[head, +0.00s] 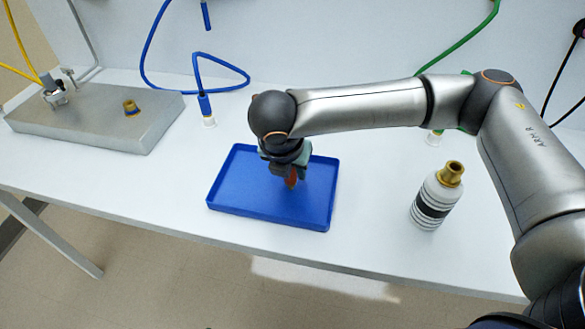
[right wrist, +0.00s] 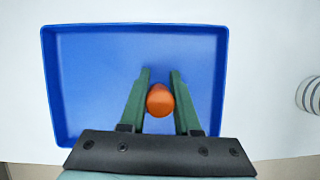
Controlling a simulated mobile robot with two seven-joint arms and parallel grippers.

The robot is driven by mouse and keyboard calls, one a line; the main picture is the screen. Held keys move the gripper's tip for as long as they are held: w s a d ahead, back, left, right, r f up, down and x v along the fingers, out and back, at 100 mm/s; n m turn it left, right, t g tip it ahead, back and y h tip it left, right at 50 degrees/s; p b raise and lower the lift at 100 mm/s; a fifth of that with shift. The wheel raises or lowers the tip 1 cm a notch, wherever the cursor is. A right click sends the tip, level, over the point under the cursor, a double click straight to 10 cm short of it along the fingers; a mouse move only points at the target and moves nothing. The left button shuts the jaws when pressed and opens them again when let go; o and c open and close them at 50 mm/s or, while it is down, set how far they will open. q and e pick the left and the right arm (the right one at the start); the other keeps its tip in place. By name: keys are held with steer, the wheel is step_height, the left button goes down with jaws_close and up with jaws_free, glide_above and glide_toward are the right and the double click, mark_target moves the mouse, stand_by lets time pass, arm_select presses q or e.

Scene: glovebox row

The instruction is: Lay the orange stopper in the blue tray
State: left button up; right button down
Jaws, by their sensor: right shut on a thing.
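The blue tray (head: 240,198) lies on the white bench in the middle of the head view. It fills much of the right wrist view (right wrist: 90,80). My right gripper (head: 290,178) is over the tray, pointing down. In the right wrist view its green fingers (right wrist: 160,98) are on both sides of the orange stopper (right wrist: 160,100), shut on it. The stopper also shows in the head view (head: 291,180), below the gripper. Whether the stopper touches the tray floor I cannot tell. The tray is otherwise empty where visible. My left gripper is not in view.
A white and black bottle with a brass top (head: 436,197) stands right of the tray. A grey metal block (head: 90,115) with a brass fitting (head: 131,108) sits at the left. A blue hose (head: 205,105) hangs behind the tray. The bench's front edge runs close to the tray.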

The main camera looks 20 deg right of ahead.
steer(key=c, duration=1.1)
jaws_free()
steer(key=shift+f, duration=0.1)
steer(key=o, duration=0.5)
